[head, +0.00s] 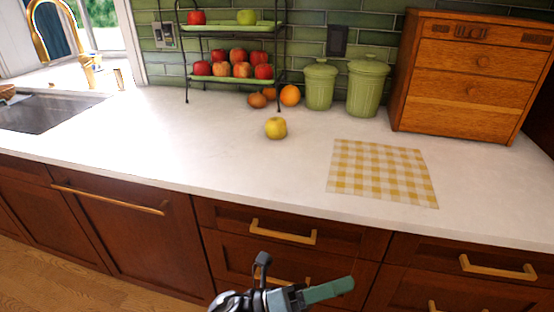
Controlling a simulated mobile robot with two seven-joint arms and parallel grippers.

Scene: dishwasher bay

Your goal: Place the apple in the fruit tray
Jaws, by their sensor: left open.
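A yellow apple (276,128) stands alone on the white counter, in front of the fruit rack. The fruit tray is a black wire rack with two green tiers at the back wall. Its upper tier (228,28) holds a red and a green apple. Its lower tier (230,82) holds several red apples. My left gripper (306,272) is open and empty at the bottom of the view, in front of the drawers and well short of the yellow apple. My right gripper is not in view.
An orange (290,95) and onion-like items (257,100) lie beside the rack. Green canisters (320,85) and a wooden drawer box (470,75) stand to the right. A yellow checked cloth (382,172) lies front right. The sink (45,112) is left; the counter between is clear.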

